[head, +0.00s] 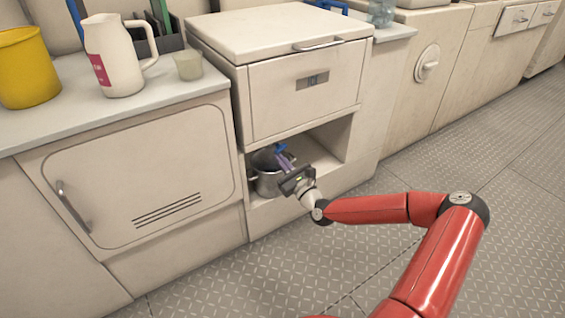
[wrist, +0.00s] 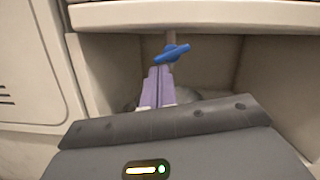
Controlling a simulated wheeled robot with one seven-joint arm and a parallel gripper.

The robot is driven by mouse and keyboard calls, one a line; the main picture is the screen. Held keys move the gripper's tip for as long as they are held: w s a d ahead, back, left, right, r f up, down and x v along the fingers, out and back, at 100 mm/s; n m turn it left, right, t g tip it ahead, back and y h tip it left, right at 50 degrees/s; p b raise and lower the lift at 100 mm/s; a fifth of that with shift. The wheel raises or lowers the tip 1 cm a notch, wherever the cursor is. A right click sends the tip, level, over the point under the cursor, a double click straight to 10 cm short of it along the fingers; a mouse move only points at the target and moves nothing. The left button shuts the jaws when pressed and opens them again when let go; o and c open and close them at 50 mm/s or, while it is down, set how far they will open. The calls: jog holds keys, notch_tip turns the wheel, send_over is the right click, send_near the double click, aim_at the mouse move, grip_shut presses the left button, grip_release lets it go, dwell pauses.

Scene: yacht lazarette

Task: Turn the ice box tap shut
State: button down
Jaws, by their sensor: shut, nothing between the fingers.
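The ice box tap has a blue lever handle (wrist: 173,53) on a short grey pipe, under the ice box in the open recess. In the wrist view the handle lies crosswise, its right end a little higher. It also shows small in the head view (head: 281,148). My gripper (wrist: 158,72) has purple fingers, pressed together and empty. Their tips are just below the left part of the handle; I cannot tell whether they touch it. In the head view my gripper (head: 285,158) reaches into the recess.
A metal pot (head: 268,183) stands in the recess below the tap, partly hidden by my gripper. The ice box (head: 305,90) overhangs the recess. A closed locker door (head: 140,170) is on the left. A jug (head: 118,60) and yellow container (head: 27,70) stand on the counter. The floor is clear.

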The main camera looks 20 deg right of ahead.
jog(key=shift+s+a+r+m+h+b, duration=0.1)
jog(key=shift+m+h+b, duration=0.05)
jog(key=shift+m, duration=0.4)
jog(key=shift+w+a+r+m+h+b, duration=0.1)
jog(key=shift+m+h+b, duration=0.1)
jog(key=shift+m, duration=0.4)
jog(key=shift+s+a+m+h+b, duration=0.1)
jog(key=shift+m+h, duration=0.05)
jog(key=shift+m, duration=0.4)
dwell(0.5)
jog(key=shift+f, duration=0.15)
dwell(0.5)
